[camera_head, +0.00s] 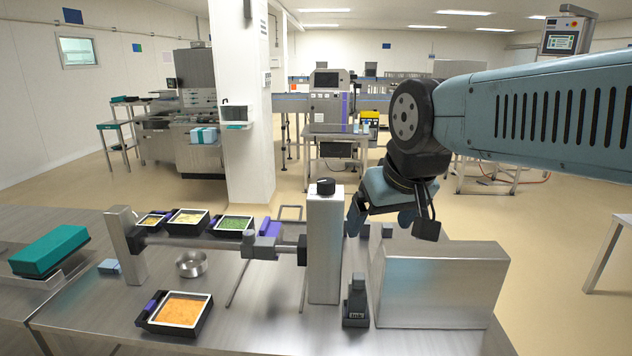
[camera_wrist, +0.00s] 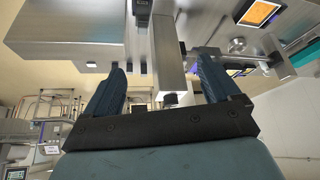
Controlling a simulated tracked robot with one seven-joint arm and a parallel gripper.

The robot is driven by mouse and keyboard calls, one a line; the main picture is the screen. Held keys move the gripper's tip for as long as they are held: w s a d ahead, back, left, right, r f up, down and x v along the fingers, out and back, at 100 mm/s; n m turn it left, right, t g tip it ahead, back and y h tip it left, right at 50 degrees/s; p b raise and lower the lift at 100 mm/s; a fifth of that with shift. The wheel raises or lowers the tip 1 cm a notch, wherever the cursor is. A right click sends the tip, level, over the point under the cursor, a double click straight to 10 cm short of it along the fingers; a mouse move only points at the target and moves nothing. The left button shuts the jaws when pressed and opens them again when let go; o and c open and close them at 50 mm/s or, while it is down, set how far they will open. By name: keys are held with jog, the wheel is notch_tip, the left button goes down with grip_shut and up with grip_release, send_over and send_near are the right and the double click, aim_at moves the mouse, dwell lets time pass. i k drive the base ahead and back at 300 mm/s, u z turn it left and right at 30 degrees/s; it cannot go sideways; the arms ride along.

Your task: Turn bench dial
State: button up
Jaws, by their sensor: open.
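The bench dial (camera_head: 326,186) is a black knob on top of a tall metal post (camera_head: 324,250) on the steel bench. In the wrist view, which looks upside down, the dial (camera_wrist: 170,99) shows as a dark knob at the post's end, between my two blue fingers in the picture. My gripper (camera_head: 379,220) hangs just right of the post in the head view, with its fingers pointing down. It is open and empty, and its fingers (camera_wrist: 163,68) are spread in the wrist view. Nothing shows the gripper touching the dial.
A metal box (camera_head: 440,290) stands right of the post, with a small dark device (camera_head: 356,302) beside it. A horizontal rail with a slider (camera_head: 264,247) runs left. Filled trays, one in front (camera_head: 207,312), and a round metal bowl (camera_head: 191,264) are on the bench's left part.

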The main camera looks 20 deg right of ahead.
aim_at(325, 186)
jog(key=u, duration=1.35)
jog(key=k, duration=1.25)
jog(key=z, duration=1.35)
